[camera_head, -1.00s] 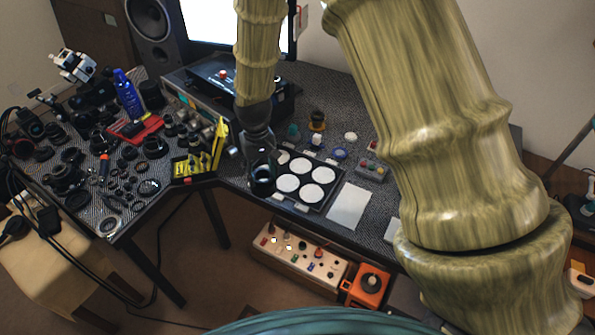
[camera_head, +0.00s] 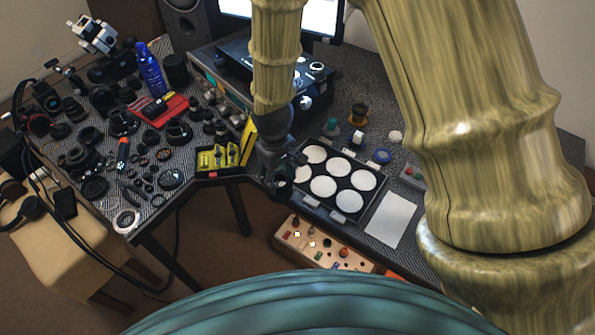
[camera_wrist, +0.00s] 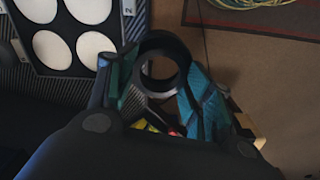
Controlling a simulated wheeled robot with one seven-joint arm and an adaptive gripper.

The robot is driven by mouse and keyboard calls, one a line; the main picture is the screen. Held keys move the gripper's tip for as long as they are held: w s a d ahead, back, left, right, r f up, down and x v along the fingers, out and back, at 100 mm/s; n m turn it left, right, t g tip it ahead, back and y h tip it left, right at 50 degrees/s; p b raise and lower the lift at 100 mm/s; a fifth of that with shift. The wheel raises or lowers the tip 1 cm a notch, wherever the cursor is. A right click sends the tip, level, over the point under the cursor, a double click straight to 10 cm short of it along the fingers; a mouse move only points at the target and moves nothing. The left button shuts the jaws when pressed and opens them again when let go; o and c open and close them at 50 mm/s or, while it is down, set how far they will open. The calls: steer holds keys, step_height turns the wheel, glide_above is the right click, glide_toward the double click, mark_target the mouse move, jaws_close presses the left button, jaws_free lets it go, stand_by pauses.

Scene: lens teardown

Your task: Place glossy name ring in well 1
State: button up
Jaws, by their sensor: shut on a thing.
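My gripper (camera_wrist: 160,88) is shut on a black ring, the glossy name ring (camera_wrist: 150,84), in the wrist view. The ring's round opening faces the wrist camera, with one teal-and-black finger at each side. In the head view my gripper (camera_head: 277,180) hangs at the left edge of the black tray (camera_head: 330,218); the ring is hard to make out there. The tray has several white round wells (camera_head: 337,167). In the wrist view the tray (camera_wrist: 62,72) lies to the left of the ring. A "2" label shows there, but I cannot tell which well is number 1.
A white sheet (camera_head: 391,220) lies right of the tray. Many dark lens parts cover the left table. A control panel (camera_head: 318,245) sits below the table edge.

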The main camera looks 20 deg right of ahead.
mark_target(277, 188)
steer(key=s, duration=0.1)
steer(key=s+a+n, duration=0.1)
steer(key=s, duration=0.1)
steer(key=shift+s+a+f, duration=0.15)
steer(key=shift+f, duration=0.1)
steer(key=shift+n, duration=0.3)
steer(key=shift+w+d+f+p, duration=0.75)
steer(key=shift+w+d+p, duration=0.35)
steer(key=shift+w+d, duration=0.8)
steer(key=shift+w+d+f+p, duration=0.7)
steer(key=shift+w+d+p, duration=0.6)
steer(key=shift+w, duration=0.95)
steer(key=shift+w+d+f+p, duration=0.75)
steer(key=shift+w+d+p, duration=0.2)
steer(key=shift+w+d, duration=1)
steer(key=shift+w+a+f, duration=0.15)
steer(key=shift+f, duration=0.45)
steer(key=shift+f, duration=0.1)
steer(key=o, duration=1.3)
steer(key=shift+o, duration=0.2)
step_height(277, 188, up, 12)
steer(key=b, duration=0.4)
